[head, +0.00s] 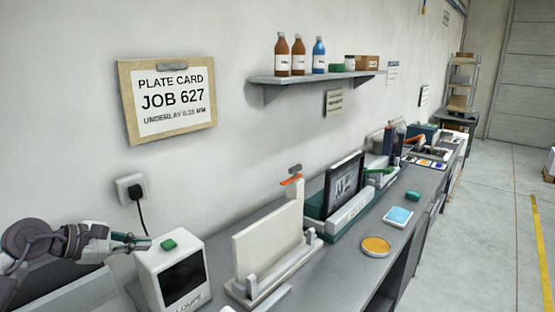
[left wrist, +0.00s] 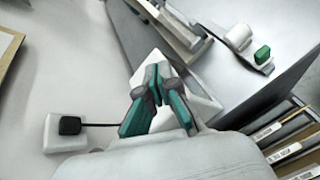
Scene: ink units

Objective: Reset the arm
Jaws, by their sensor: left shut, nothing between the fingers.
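My left arm comes in from the left edge of the head view. Its left gripper (head: 142,242) is shut and empty, just left of the top of a white box with a dark screen (head: 182,280). A small green block (head: 168,244) lies on top of that box, close to the fingertips; I cannot tell whether they touch. In the left wrist view the teal-and-grey fingers (left wrist: 158,75) are together, with a white surface behind them. My right gripper is in neither view.
A white upright panel in a stand (head: 268,242) is right of the box. A framed dark plate (head: 343,184), an orange round dish (head: 376,246) and a blue pad (head: 398,217) are further along the bench. A wall socket (head: 131,189) with a black cord is behind the gripper.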

